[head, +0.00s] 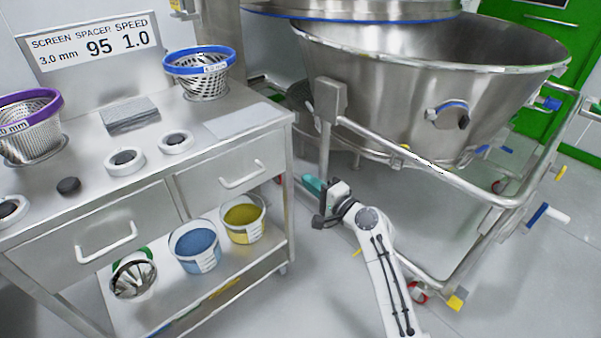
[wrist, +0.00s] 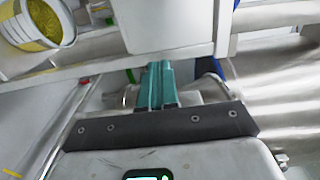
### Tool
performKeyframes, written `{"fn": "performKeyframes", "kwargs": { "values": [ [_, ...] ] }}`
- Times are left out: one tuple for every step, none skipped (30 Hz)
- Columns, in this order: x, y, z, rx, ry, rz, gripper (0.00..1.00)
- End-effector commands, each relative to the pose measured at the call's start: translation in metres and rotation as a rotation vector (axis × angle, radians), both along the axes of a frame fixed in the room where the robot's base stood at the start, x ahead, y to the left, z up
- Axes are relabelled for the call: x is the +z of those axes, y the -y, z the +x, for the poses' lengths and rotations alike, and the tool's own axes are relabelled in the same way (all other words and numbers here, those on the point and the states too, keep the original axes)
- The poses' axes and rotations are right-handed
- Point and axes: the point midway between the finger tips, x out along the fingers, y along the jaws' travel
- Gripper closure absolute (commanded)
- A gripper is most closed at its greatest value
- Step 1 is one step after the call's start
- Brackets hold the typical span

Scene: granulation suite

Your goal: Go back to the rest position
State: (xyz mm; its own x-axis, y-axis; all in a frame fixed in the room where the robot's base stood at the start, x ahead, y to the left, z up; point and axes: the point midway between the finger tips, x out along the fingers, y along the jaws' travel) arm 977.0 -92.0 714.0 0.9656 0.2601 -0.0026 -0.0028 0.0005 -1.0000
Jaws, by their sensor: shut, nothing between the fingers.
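My gripper (head: 313,186) shows in the head view at the end of my white arm, right of the steel cart. Its teal fingers are together with nothing between them. In the wrist view the teal fingers (wrist: 157,86) lie side by side, shut and empty. The gripper is in the open space between the cart (head: 292,150) and the large steel bowl on its wheeled frame (head: 430,165). It appears apart from both.
The cart top holds a blue-rimmed basket (head: 203,85), a purple-rimmed basket (head: 30,135) and white rings (head: 125,162). A blue-filled tub (head: 195,245) and yellow-filled tub (head: 243,217) stand on its lower shelf. The tubular frame (head: 480,195) is close on the right. Floor is clear in front.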

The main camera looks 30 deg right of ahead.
Motion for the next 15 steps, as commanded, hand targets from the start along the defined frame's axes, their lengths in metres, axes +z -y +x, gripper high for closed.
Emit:
{"fn": "performKeyframes", "kwargs": {
  "values": [
    [0.001,0.002,-0.009,-0.001,-0.001,0.000,1.00],
    [0.000,0.004,-0.013,-0.001,-0.002,-0.001,1.00],
    [0.000,0.005,-0.017,-0.001,0.000,0.000,1.00],
    [0.000,0.006,-0.021,-0.001,-0.001,0.000,1.00],
    [0.000,0.007,-0.023,-0.001,-0.001,0.000,1.00],
    [0.000,0.007,-0.026,-0.001,0.000,0.000,1.00],
    [0.000,0.008,-0.028,-0.001,0.000,0.000,1.00],
    [0.000,0.008,-0.029,0.000,0.000,0.000,1.00],
    [0.000,0.008,-0.030,0.000,-0.001,0.000,1.00],
    [0.000,0.008,-0.031,0.000,-0.001,0.000,1.00],
    [0.000,0.009,-0.031,0.000,-0.001,0.000,1.00],
    [0.000,0.009,-0.032,0.000,-0.001,0.000,1.00],
    [0.000,0.009,-0.032,0.001,-0.001,0.000,1.00],
    [0.000,0.009,-0.032,0.001,-0.001,0.000,1.00],
    [0.000,0.009,-0.031,0.000,-0.001,0.000,1.00]
  ]
}}
